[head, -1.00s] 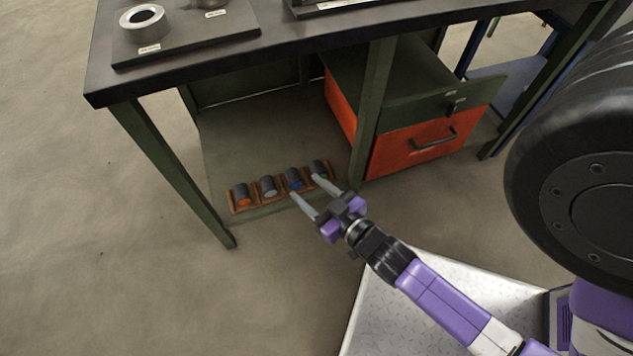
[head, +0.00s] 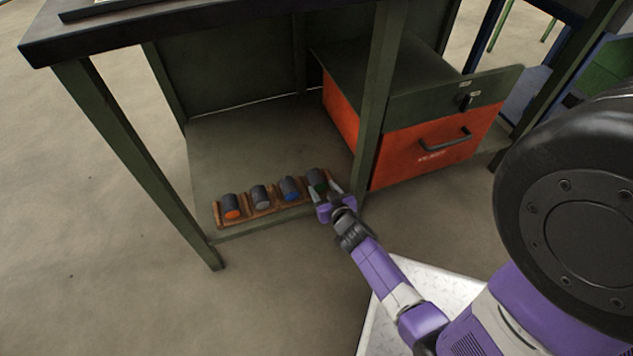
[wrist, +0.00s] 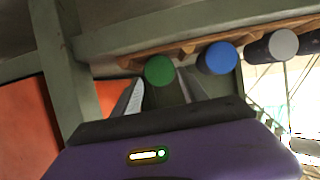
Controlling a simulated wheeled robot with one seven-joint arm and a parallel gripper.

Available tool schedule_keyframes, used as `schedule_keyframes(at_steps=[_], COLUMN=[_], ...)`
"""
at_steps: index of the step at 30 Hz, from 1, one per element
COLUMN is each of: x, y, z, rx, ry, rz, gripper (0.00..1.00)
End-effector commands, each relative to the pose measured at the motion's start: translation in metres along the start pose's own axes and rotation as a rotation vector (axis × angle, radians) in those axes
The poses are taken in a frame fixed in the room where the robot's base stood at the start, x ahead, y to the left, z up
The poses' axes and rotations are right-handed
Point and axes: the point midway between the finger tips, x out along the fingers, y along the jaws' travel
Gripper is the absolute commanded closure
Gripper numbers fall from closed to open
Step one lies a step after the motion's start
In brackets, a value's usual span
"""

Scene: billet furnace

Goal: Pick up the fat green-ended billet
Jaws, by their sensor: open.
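The green-ended billet (head: 317,181) is a dark cylinder at the right end of a row in a brown rack (head: 262,212) on the low shelf. Its green end face (wrist: 159,71) shows in the wrist view, between and just beyond my fingertips. My gripper (head: 325,190) is open at this billet, with a finger on either side of its near end. In the wrist view my gripper (wrist: 160,92) also shows spread fingers; I cannot tell whether they touch the billet. A blue-ended billet (head: 289,189), a grey-ended one (head: 260,197) and an orange-ended one (head: 231,206) lie to its left.
A green table leg (head: 378,100) stands close to the right of the rack and my gripper. An orange drawer unit (head: 435,150) is beyond it. The tabletop (head: 180,25) overhangs the shelf (head: 250,140), whose back area is clear.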

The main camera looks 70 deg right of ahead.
Motion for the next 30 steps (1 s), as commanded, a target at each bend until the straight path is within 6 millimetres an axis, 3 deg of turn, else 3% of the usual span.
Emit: schedule_keyframes(at_steps=[9, 18, 19, 26, 30], x=[0.043, 0.047, 0.047, 0.047, 0.047], y=[-0.001, -0.001, -0.001, -0.001, -0.001], z=[0.000, 0.000, 0.000, 0.000, 0.000], rx=[0.000, 0.000, 0.000, 0.000, 0.000], ry=[0.001, 0.000, 0.000, 0.000, 0.001], rz=[0.000, 0.000, 0.000, 0.000, 0.000], gripper=[0.50, 0.50, 0.52, 0.97, 1.00])
